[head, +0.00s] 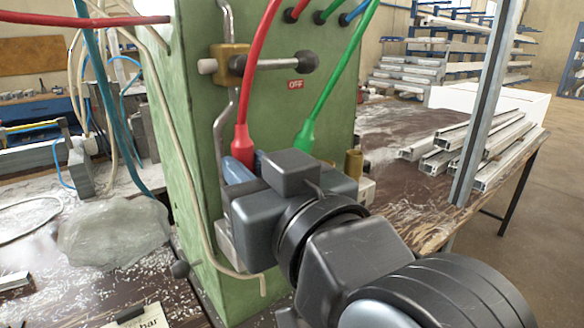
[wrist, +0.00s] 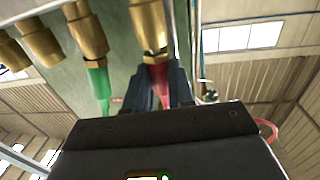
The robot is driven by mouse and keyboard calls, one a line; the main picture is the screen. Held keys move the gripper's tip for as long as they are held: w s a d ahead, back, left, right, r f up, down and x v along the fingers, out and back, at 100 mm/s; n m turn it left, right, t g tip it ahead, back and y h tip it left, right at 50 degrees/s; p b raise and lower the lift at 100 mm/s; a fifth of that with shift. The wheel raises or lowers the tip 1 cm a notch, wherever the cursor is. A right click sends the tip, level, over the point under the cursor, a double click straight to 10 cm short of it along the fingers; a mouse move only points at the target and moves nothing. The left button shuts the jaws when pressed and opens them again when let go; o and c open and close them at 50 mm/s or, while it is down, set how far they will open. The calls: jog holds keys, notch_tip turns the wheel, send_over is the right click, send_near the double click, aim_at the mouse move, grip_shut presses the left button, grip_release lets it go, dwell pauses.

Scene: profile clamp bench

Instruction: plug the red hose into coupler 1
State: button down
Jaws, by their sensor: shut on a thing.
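The red hose (head: 262,45) comes down in front of the green machine and ends in a red plug (head: 242,143). My gripper (head: 246,166) is shut on this plug; in the wrist view the red plug (wrist: 159,82) sits between the two dark fingers (wrist: 162,88). A brass coupler (wrist: 150,28) is in line with the red plug and appears to meet its end; I cannot tell how deep it sits. The coupler's number is not visible. In the head view my gripper hides the coupler at the red plug.
A green hose (head: 340,80) ends at a green plug (head: 306,133) beside my gripper, at the neighbouring brass coupler (wrist: 87,35). More brass couplers (wrist: 38,40) stand in the row. A lever (head: 300,62) above an OFF label (head: 296,84) juts from the machine. Aluminium profiles (head: 500,155) lie right.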

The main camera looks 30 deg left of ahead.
jog(key=shift+f, duration=0.4)
jog(key=c, duration=0.9)
grip_release()
jog(key=shift+v, duration=4.5)
jog(key=shift+r, duration=0.1)
